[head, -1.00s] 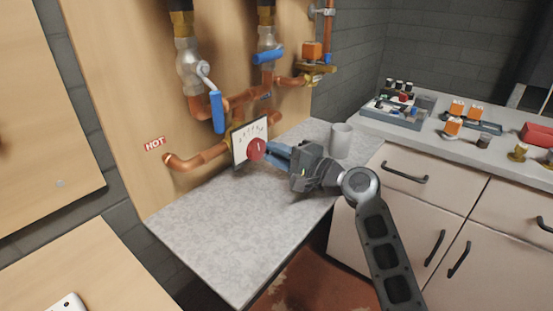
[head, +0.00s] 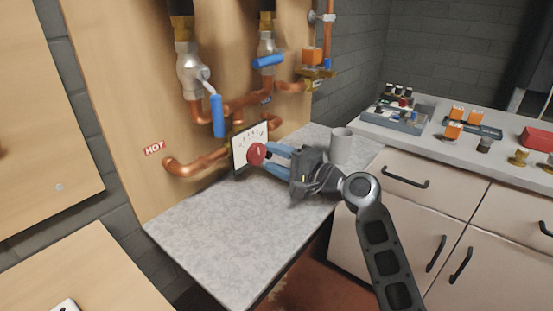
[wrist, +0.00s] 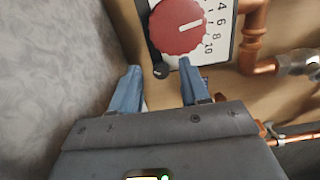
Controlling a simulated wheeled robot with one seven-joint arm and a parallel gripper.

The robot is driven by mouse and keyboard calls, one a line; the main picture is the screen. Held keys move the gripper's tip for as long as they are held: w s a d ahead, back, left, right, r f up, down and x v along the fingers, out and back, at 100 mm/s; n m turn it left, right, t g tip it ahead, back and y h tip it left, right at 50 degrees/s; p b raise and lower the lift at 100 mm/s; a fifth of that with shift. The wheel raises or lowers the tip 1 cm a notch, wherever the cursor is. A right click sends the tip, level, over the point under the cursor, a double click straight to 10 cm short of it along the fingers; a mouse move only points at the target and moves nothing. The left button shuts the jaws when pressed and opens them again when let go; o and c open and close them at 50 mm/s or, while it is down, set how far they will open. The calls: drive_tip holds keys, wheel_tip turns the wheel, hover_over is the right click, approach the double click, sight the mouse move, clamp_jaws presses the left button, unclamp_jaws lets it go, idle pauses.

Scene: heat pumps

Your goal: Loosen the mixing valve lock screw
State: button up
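The mixing valve has a white scale plate (head: 241,152) with numbers and a red round dial (head: 257,154). In the wrist view the red dial (wrist: 178,27) carries a white pointer line. A small black knob, which looks like the lock screw (wrist: 161,71), sits at the plate's corner beside the dial. My gripper (head: 269,161) is just right of the dial. Its blue fingers are spread, and in the wrist view the black knob appears in the gap between the fingertips (wrist: 158,70). I cannot tell whether they touch it. The head view hides the knob.
Copper pipes (head: 195,164) and blue-handled valves (head: 218,116) line the wooden panel left of and above the dial. A grey mug (head: 341,146) stands close behind my gripper. The grey counter (head: 215,245) in front is clear.

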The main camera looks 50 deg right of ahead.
drive_tip(key=s, duration=0.7)
drive_tip(key=shift+s+d+b, duration=0.15)
drive_tip(key=shift+s+b, duration=0.15)
drive_tip(key=shift+s, duration=0.1)
